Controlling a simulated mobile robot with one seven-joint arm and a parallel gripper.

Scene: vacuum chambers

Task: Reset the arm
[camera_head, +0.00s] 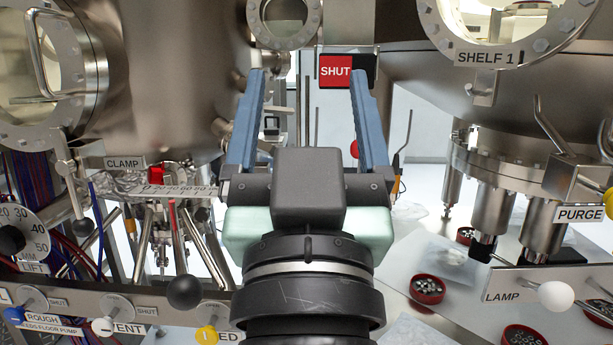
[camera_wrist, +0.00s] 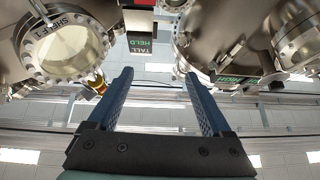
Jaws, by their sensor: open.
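My gripper (camera_head: 308,84) has two blue fingers spread wide apart, with nothing between them. In the head view it stands in the middle, fingers pointing up and away, between two large steel chambers. In the wrist view the gripper (camera_wrist: 158,78) is also open and empty, with a ceiling or wall with bright panels behind it. My arm's dark wrist covers the lower middle of the head view and hides what lies behind it.
The left chamber (camera_head: 180,70) and the SHELF 1 chamber (camera_head: 400,60) flank the gripper. A red SHUT sign (camera_head: 335,71) shows between the fingers. A valve panel (camera_head: 130,305) with knobs runs along the lower left. Red dishes (camera_head: 427,289) stand on the white surface at right.

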